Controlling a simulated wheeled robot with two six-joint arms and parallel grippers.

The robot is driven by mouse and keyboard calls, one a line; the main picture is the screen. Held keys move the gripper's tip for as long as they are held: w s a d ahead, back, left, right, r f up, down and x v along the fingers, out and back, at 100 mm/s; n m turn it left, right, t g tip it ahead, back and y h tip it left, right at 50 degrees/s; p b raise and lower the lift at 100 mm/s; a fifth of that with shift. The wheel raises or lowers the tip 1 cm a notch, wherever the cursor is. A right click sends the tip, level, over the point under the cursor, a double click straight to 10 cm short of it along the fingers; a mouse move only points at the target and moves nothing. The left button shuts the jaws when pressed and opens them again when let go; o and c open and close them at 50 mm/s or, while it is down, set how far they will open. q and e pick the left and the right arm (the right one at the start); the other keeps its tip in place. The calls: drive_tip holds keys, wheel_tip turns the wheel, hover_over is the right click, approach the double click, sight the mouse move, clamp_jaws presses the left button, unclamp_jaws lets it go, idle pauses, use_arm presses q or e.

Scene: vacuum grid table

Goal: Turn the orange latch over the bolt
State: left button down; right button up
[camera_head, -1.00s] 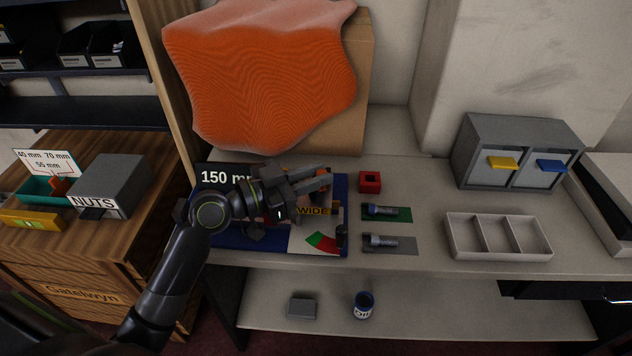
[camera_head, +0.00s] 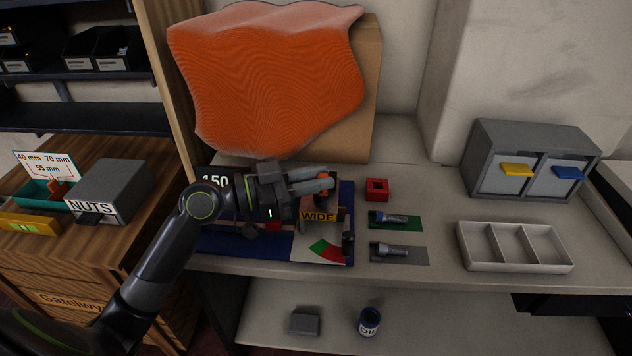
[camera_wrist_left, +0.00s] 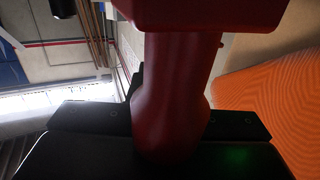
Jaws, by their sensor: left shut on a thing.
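My left gripper (camera_head: 324,182) reaches in from the left over a blue board (camera_head: 345,220) on the table. My right gripper is not in view.
A red square holder (camera_head: 376,190) stands just right of the board. A grey divided tray (camera_head: 515,266) and a grey cabinet (camera_head: 483,160) stand further right. An orange cloth (camera_head: 265,80) hangs over a panel behind. The bare tabletop between them is free.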

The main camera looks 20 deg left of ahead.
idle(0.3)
use_arm(q)
drive_tip(key=c, duration=1.3)
unclamp_jaws()
drive_tip(key=shift+a, duration=0.1)
